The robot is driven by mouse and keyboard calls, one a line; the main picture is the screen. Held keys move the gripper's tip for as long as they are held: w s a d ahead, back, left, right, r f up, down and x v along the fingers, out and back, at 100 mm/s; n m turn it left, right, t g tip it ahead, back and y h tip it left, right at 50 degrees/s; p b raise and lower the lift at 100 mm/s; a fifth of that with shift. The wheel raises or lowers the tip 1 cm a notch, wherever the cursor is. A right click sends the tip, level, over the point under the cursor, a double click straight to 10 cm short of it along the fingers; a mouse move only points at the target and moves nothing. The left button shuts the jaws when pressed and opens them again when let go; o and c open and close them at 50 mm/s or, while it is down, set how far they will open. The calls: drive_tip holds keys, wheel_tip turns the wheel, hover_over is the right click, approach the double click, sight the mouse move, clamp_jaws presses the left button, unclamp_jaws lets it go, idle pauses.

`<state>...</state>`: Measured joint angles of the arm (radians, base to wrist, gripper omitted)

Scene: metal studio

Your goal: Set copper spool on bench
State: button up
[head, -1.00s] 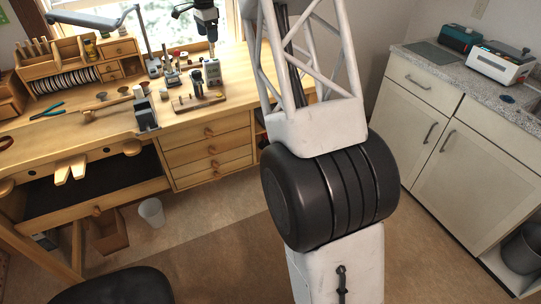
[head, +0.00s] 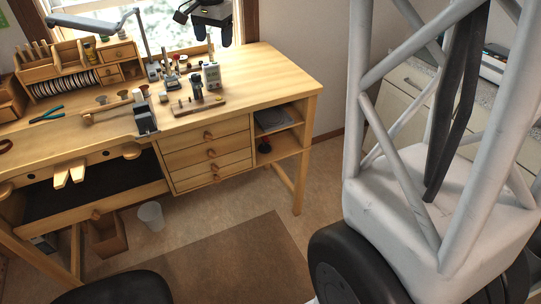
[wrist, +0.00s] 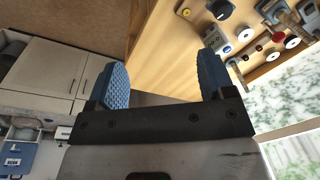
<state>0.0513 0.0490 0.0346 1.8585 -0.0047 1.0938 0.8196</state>
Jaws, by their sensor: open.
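My gripper (wrist: 163,66) shows in the wrist view with its two blue ribbed fingers spread apart and nothing between them. I cannot pick out a copper spool in either view. Small round items on the bench are too small to tell apart.
A dark stand tool (head: 188,95) and a grey meter (head: 211,76) stand mid-bench. A wooden organiser (head: 65,68) and pliers (head: 47,114) are at left. My arm covers much of the right side, partly hiding a cabinet (head: 408,90). A white bin (head: 151,215) stands on the floor.

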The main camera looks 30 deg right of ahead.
drive_tip(key=s+a+f+n, duration=0.1)
drive_tip(key=s+f+n, duration=0.2)
drive_tip(key=s, duration=1)
drive_tip(key=s+a+f+n+t, duration=0.1)
drive_tip(key=s+f+n, duration=0.2)
drive_tip(key=s, duration=1.1)
drive_tip(key=s+a+f+n, duration=0.1)
drive_tip(key=s+f+n, duration=0.2)
drive_tip(key=s, duration=1.1)
drive_tip(key=shift+s+a+f+n, duration=0.15)
drive_tip(key=shift+s+f+n, duration=0.1)
drive_tip(key=shift+f+n, duration=0.15)
